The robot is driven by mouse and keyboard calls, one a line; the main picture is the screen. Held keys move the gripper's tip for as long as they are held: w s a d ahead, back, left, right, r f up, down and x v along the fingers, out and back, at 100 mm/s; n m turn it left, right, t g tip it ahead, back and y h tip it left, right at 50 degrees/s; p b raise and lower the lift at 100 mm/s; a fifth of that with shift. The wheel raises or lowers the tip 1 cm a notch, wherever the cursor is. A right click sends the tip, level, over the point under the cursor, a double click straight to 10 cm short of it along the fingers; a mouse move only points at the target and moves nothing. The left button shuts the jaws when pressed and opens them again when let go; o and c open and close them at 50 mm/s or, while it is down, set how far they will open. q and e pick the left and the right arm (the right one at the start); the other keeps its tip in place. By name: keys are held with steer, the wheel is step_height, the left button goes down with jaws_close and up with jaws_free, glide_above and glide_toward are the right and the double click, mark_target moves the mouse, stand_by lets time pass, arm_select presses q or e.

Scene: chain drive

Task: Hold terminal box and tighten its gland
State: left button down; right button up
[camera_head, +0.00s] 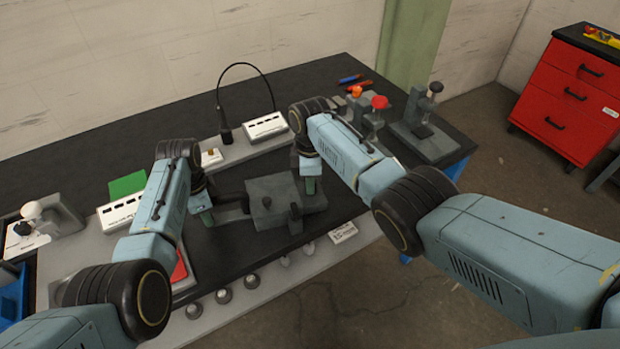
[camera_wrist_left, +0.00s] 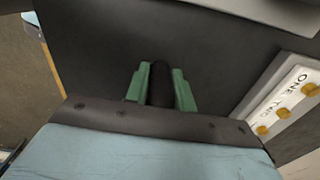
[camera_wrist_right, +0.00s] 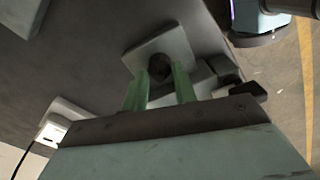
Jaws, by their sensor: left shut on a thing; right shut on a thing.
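A grey block-shaped assembly (camera_head: 275,190), which looks like the terminal box with its fixture, sits on the dark bench. I cannot tell whether this is the gland.
Clamp stands (camera_head: 428,135) occupy the bench's right end. A white box (camera_head: 265,126) and a cable probe (camera_head: 225,130) stand behind. A white labelled box (camera_head: 120,212) and green sheet (camera_head: 127,184) lie left. Round knobs (camera_head: 223,296) line the front ledge. Some bare bench shows behind.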

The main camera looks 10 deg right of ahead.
arm_select(q)
steer(key=shift+a+f, duration=0.1)
steer(key=shift+a, duration=0.05)
arm_select(e)
steer(key=m, duration=0.5)
steer(key=shift+d+m, duration=0.2)
steer(key=shift+m, duration=0.2)
steer(key=m, duration=1)
steer(key=shift+m, duration=0.4)
arm_select(q)
steer(key=shift+s, duration=0.1)
arm_select(e)
steer(key=m, duration=0.4)
steer(key=shift+w+m, duration=0.1)
steer(key=shift+m, duration=0.3)
steer(key=shift+r, duration=0.1)
steer(key=o, duration=1)
